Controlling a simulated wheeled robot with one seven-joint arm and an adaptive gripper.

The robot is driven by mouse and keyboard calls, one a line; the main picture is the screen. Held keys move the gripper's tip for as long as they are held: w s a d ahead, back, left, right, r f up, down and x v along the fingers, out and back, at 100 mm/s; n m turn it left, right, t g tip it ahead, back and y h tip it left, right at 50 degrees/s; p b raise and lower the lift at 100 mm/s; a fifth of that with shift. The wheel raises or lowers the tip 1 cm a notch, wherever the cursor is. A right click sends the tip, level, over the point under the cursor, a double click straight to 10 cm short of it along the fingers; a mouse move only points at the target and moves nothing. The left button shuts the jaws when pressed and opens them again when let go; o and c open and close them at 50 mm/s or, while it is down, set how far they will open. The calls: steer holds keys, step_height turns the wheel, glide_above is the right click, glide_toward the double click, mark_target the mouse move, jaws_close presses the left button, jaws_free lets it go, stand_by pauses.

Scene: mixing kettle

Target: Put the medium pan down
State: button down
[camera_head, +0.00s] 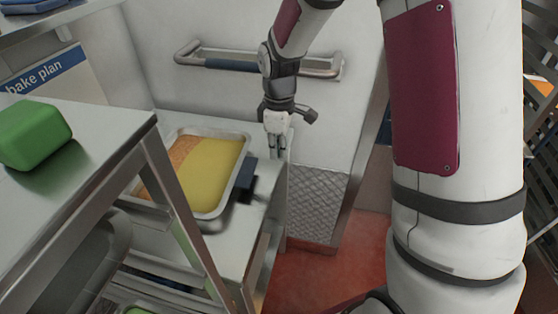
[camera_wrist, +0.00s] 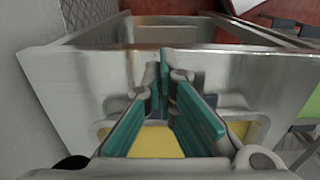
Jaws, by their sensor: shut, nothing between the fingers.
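The medium pan appears to be the shallow steel pan (camera_head: 247,152) with yellow and orange-brown contents. It rests on a low steel counter at the back in the head view. My gripper (camera_head: 277,158) points down near the pan's back right corner, apart from it, near the counter's right edge. In the wrist view my gripper's teal finger pads (camera_wrist: 172,75) converge at their tips with nothing between them. Yellow (camera_wrist: 152,142) shows between and beside the fingers in that view; most of the pan is hidden there.
A dark blue block (camera_head: 262,184) sits at the pan's right side. A steel table (camera_head: 105,125) with a green block (camera_head: 35,135) stands at the front left. A wall rail (camera_head: 225,63) runs behind my gripper. Red floor (camera_head: 325,270) lies open right of the counter.

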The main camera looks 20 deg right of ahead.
steer(key=shift+r, duration=2.25)
steer(key=shift+r, duration=0.1)
